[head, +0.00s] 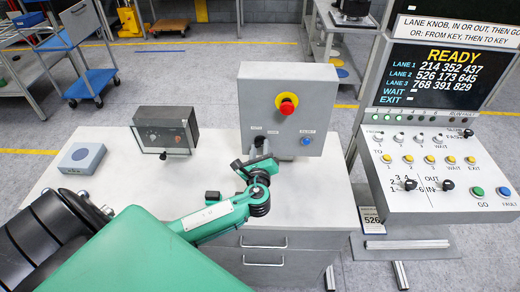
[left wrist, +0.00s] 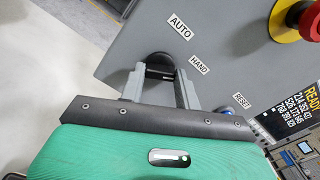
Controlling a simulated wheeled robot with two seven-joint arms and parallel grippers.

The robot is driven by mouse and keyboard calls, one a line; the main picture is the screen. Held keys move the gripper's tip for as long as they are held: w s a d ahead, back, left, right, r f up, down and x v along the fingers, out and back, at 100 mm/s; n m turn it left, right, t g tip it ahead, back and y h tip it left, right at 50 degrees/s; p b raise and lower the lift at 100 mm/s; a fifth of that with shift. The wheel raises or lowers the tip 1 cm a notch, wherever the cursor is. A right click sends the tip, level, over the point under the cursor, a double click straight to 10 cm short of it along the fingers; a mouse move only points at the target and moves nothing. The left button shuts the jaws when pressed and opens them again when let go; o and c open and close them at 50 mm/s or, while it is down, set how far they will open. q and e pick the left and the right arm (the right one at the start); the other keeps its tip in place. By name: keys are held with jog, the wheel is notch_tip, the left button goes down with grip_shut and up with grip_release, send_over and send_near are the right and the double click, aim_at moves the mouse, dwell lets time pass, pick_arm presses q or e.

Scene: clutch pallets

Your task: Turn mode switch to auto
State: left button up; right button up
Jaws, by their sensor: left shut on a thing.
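The mode switch is a black knob (left wrist: 160,60) on the face of a grey control box (head: 257,95). In the left wrist view it lies between the two grey fingers of my left gripper (left wrist: 160,78), which is shut on it. The AUTO label (left wrist: 180,26) is above the knob and the HAND label (left wrist: 199,64) is to its right. In the head view my left gripper (head: 265,152) reaches the lower left of the box face and mostly hides the knob. I cannot tell which label the knob points to. My right gripper is out of view.
A red emergency stop (head: 287,106) on a yellow base sits above the switch. A blue reset button (head: 306,140) is close to its right. A dark meter box (head: 165,130) and a small grey-blue box (head: 81,158) stand on the white bench (head: 335,210). A lane panel (head: 430,150) stands at right.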

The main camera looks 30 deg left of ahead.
pick_arm(q)
jog(key=shift+f+n+b, duration=0.1)
jog(key=shift+n+b, duration=4.85)
jog(key=shift+n, duration=0.95)
jog(key=o, duration=1)
jog(key=shift+s, duration=0.1)
